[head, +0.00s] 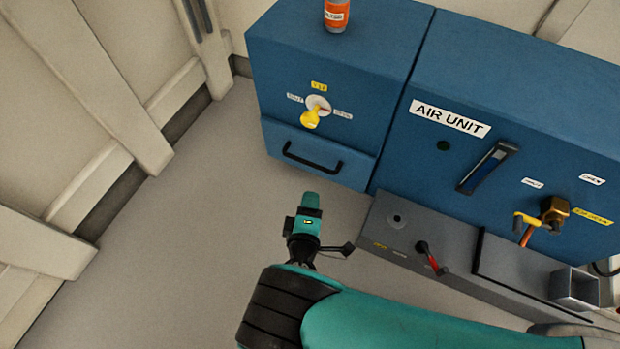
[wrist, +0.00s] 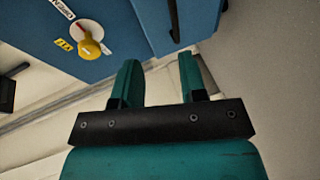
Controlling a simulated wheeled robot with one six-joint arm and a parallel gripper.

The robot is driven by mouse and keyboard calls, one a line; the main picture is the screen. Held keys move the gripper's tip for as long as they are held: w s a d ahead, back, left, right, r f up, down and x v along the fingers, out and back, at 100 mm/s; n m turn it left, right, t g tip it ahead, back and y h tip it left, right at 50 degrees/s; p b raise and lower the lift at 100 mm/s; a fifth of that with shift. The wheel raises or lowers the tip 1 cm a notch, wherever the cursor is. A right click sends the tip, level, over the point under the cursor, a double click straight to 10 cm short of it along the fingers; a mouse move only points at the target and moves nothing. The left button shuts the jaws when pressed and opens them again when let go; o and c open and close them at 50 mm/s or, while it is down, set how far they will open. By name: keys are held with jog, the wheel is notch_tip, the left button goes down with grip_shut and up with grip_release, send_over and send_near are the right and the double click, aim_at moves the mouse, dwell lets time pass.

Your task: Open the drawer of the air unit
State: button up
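The air unit is a blue cabinet (head: 520,110) with an "AIR UNIT" label. The drawer (head: 347,172) is in the lower part of its left section and looks shut. Its black bar handle (head: 312,158) is across the front; in the wrist view the handle (wrist: 173,20) shows at the top, beyond the fingers. My gripper (head: 310,197) is in front of and below the handle in the head view, apart from it. In the wrist view its two teal fingers (wrist: 160,75) are spread with nothing between them.
A yellow knob (head: 311,117) with small labels sits above the drawer. An orange-labelled can (head: 337,14) stands on top. At right are a blue-black lever (head: 487,167), a brass valve (head: 553,211) and a grey box (head: 420,235) with a red switch. Floor at left (head: 180,240) is clear.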

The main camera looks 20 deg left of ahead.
aim_at(310, 162)
jog(key=shift+n+y, duration=0.6)
jog(key=shift+n, duration=0.1)
jog(key=shift+s+f+b+x, duration=0.1)
jog(key=shift+f+b+x, duration=0.35)
jog(key=shift+b+x, duration=1.65)
jog(key=shift+s+f+b+x, duration=0.1)
jog(key=shift+f+b+x, duration=0.55)
jog(key=shift+x, duration=2.7)
jog(key=shift+s+f+b+x, duration=0.2)
jog(key=shift+b+x, duration=1.5)
jog(key=shift+x, duration=1)
jog(key=shift+a, duration=0.15)
grip_shut()
